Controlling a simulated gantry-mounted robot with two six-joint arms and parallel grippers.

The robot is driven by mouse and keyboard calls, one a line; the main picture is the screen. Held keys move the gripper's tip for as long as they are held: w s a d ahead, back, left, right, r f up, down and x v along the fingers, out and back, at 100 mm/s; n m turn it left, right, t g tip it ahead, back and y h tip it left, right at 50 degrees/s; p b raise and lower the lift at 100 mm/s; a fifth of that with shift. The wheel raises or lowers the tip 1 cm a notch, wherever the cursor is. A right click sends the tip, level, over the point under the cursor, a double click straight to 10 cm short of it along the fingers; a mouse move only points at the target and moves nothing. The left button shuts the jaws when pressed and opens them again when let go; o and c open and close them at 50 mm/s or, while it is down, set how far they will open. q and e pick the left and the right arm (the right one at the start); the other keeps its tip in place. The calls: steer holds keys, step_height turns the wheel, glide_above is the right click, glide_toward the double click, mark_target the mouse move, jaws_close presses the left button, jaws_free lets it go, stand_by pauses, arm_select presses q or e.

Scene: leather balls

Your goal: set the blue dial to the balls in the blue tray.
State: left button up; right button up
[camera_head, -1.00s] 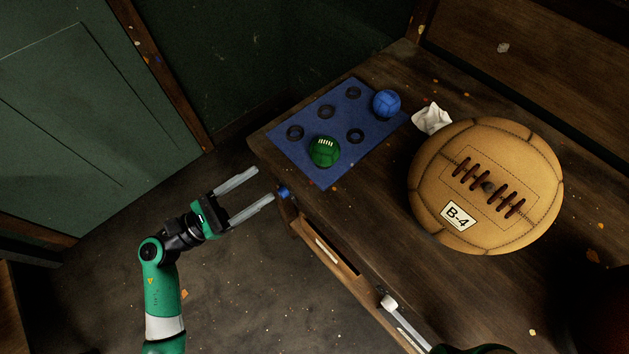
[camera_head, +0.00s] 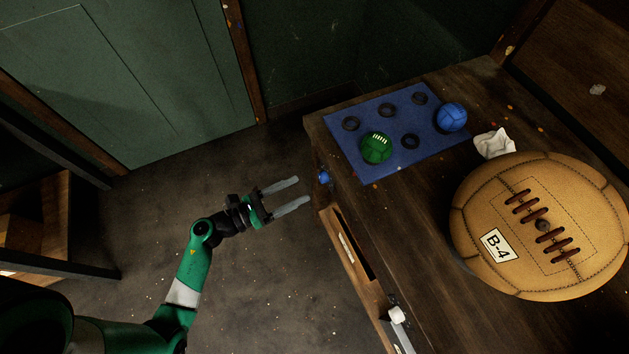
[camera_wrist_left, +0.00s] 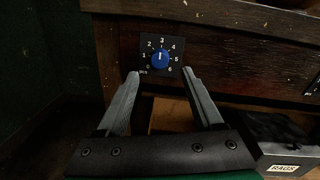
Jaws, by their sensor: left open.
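The blue dial (camera_head: 324,178) sits on the front face of the wooden bench. In the left wrist view the dial (camera_wrist_left: 160,59) is on a black plate marked 0 to 6, and its white pointer mark looks upward, near 3. My left gripper (camera_head: 305,190) is open and empty, just short of the dial; the dial shows between its fingertips (camera_wrist_left: 161,74), apart from them. The blue tray (camera_head: 377,165) lies flat on the bench with ring seats. A green ball (camera_head: 376,148) with white lacing and a blue ball (camera_head: 452,117) sit on it; several rings are empty. My right gripper is out of view.
A big tan laced ball (camera_head: 500,205) labelled B-4 rests on the bench beside a crumpled white cloth (camera_head: 494,143). Below the dial, an open drawer (camera_head: 350,262) juts from the bench front. A box labelled RAGS (camera_wrist_left: 285,165) shows at lower right. Floor around my left arm is clear.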

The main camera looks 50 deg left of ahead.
mark_target(320, 179)
arm_select(q)
steer(key=b+x, duration=0.1)
steer(key=x, duration=0.5)
jaws_close()
